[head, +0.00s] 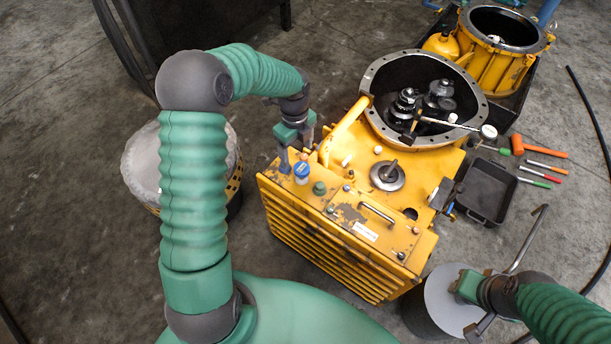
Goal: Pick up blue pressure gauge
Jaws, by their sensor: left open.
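The blue pressure gauge (301,170) is a small blue-topped piece with a pale lower part. It stands on the top of the yellow transmission housing (338,240), near the left corner. My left gripper (296,157) is open just behind the gauge, its fingers pointing down towards the housing top. I see no grip on the gauge, and I cannot tell whether a finger touches it. My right gripper (474,322) is low at the right, over a round grey-topped stand; its jaw state is unclear.
A green knob (319,188) sits close right of the gauge. A yellow pipe (344,128) rises behind it. The open bell housing (373,95) holds dark gears. A black tray (487,190) and several hand tools lie at the right. A round drum (140,170) stands at the left.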

